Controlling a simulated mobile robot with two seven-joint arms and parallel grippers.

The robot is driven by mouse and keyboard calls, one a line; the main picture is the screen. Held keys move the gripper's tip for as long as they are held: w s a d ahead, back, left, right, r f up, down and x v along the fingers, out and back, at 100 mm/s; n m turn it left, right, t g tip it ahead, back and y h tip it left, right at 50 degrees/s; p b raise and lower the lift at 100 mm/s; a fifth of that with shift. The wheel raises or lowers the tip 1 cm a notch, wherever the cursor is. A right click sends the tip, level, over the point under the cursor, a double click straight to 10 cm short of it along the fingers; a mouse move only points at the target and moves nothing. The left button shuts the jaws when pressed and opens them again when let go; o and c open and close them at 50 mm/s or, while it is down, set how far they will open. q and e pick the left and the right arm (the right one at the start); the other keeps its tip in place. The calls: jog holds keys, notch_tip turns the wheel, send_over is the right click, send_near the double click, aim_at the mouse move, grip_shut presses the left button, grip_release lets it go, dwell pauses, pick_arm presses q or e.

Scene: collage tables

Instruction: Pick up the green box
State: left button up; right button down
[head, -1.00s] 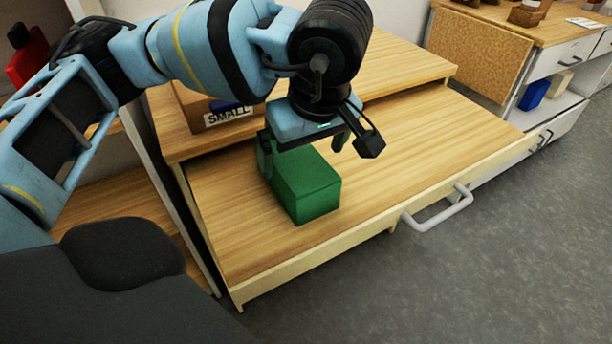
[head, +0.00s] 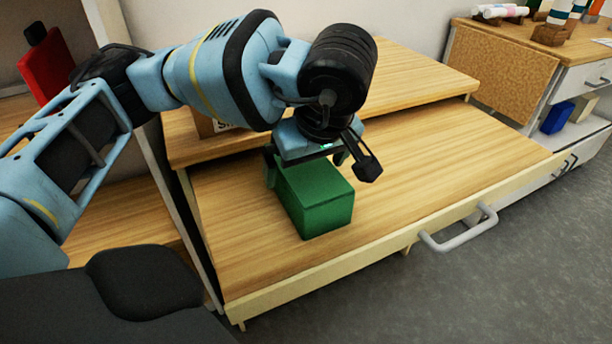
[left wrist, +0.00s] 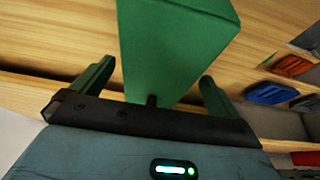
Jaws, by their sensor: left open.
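The green box (head: 318,200) sits on the pulled-out wooden shelf in the head view. My left gripper (head: 308,165) is open above the far end of the box, with one finger by its left side and the other to its right. In the left wrist view the green box (left wrist: 175,45) lies between the two spread fingers of the gripper (left wrist: 155,85). I cannot tell whether either finger touches it. My right gripper is not in view.
The pulled-out shelf (head: 410,170) has free room right of the box and a grey handle (head: 460,232) at its front. A cardboard box (head: 208,126) stands behind my arm. A cabinet at the right holds a blue bin (head: 556,118).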

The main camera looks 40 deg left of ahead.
pick_arm(q)
jog(key=b+x, duration=0.1)
jog(key=x, duration=0.3)
jog(key=shift+f+b, duration=0.1)
jog(key=shift+b, duration=0.2)
jog(key=shift+w+f, duration=0.1)
jog(key=shift+f, duration=0.1)
jog(key=shift+r, duration=0.1)
jog(key=c, duration=1)
jog(key=shift+c, duration=0.2)
